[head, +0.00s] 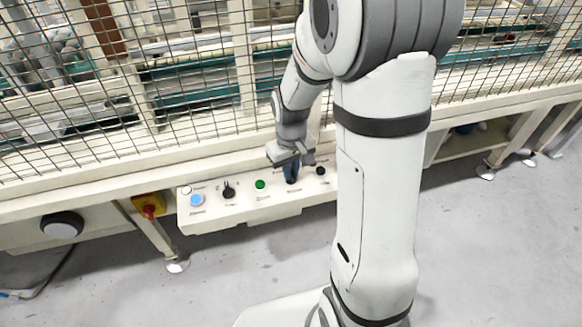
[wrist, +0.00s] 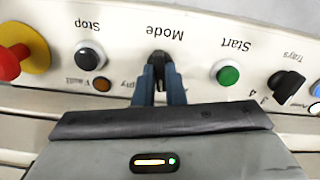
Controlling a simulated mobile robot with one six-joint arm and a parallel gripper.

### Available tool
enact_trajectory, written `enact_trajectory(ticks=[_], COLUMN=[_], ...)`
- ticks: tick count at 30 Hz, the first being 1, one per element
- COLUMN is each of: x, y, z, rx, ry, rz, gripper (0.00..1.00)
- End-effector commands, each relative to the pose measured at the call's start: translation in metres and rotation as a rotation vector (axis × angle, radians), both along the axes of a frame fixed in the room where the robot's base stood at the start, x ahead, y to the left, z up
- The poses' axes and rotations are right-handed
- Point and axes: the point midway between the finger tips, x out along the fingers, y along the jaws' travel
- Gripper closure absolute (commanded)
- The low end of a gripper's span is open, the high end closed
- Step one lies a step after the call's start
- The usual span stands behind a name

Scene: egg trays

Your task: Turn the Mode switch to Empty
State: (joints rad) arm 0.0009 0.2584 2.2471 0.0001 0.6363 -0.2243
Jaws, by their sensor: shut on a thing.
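The Mode switch (wrist: 158,58) is a black knob under the "Mode" label, which appears upside down in the wrist view. My gripper (wrist: 159,72) has its two blue-grey fingers shut on this knob, one on each side. In the head view my gripper (head: 291,176) reaches down to the control panel (head: 245,208) and hides the switch. The fingers cover most of the knob, so I cannot tell where it points. Part of a label ending in "pty" shows beside the fingers.
A green Start button (wrist: 228,73) and a black Trays switch (wrist: 285,85) lie on one side. A black Stop button (wrist: 90,56), an orange Fault lamp (wrist: 102,84) and a red mushroom button (wrist: 14,60) lie on the other. A wire mesh fence (head: 200,80) rises behind the panel.

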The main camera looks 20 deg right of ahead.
Motion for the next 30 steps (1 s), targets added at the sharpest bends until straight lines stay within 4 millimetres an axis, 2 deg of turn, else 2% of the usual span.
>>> enact_trajectory(ticks=[18, 30], x=[0.0001, 0.0002], y=[0.0002, 0.0003], z=[0.0007, 0.0005], rx=[0.000, 0.000], ry=[0.001, -0.001], rz=[-0.577, -0.845], gripper=[1.00, 1.00])
